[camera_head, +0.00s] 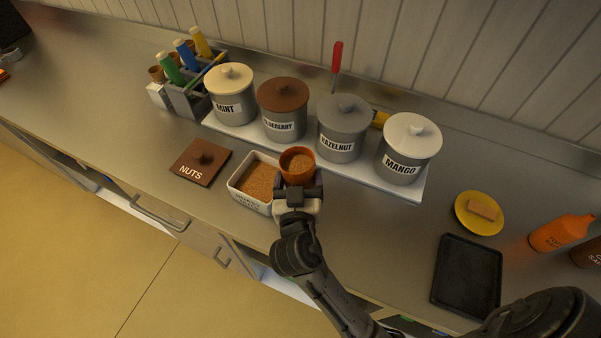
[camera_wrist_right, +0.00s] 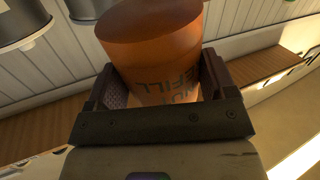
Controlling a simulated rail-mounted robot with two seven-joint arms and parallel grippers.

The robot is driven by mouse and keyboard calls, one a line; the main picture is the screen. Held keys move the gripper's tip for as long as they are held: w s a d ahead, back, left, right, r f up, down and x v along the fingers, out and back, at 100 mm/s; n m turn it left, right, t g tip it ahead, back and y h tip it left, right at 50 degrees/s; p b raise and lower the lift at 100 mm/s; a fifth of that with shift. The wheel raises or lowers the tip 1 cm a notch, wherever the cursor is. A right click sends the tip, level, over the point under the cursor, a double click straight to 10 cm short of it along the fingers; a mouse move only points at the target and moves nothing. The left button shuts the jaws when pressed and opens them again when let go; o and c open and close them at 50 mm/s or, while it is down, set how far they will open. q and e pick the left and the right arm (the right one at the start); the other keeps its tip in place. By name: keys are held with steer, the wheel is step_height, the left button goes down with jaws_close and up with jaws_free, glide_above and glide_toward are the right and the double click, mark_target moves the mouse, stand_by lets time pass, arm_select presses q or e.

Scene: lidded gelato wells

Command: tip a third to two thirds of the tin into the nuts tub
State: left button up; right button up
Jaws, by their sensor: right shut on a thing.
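The orange-brown tin (camera_head: 297,161) has brown grains inside, and its mouth faces up in the head view. My right gripper (camera_head: 298,186) is shut on the tin. The wrist view shows the tin (camera_wrist_right: 155,50) between the fingers of my right gripper (camera_wrist_right: 158,85), with partly covered lettering that seems to read "NUT REFILL". The white nuts tub (camera_head: 236,187) is open just left of the tin and holds brown grains. Whether the tin touches the tub's rim cannot be told. The brown NUTS lid (camera_head: 190,172) lies on the counter left of the tub. My left gripper is not in view.
Lidded wells MINT (camera_head: 229,108), a brown-lidded one (camera_head: 283,125), HAZELNUT (camera_head: 340,145) and MANGO (camera_head: 403,165) stand behind on a white base. A black tray (camera_head: 466,275), yellow plate (camera_head: 470,222) and orange bottle (camera_head: 562,232) are at right. A tool rack (camera_head: 188,98) is at left.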

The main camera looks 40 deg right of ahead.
steer(key=n+p, duration=0.1)
steer(key=p, duration=0.1)
steer(key=w+n+g+p, duration=0.1)
steer(key=p, duration=0.2)
steer(key=w+a+r+n+p, duration=0.1)
steer(key=p, duration=0.1)
steer(key=shift+w+a+n+g+y+p, duration=0.1)
steer(key=shift+n+g+y+p, duration=0.2)
steer(key=shift+f+b, duration=0.35)
steer(key=shift+b, duration=0.1)
steer(key=shift+f+n+p, duration=0.25)
steer(key=shift+n+p, duration=0.05)
steer(key=shift+p, duration=0.4)
steer(key=shift+f+g+p, duration=0.15)
steer(key=shift+g+p, duration=0.25)
steer(key=shift+f+n+p, duration=0.25)
steer(key=shift+n+p, duration=0.55)
steer(key=shift+p, duration=0.35)
steer(key=shift+f+g, duration=0.1)
steer(key=shift+g, duration=0.3)
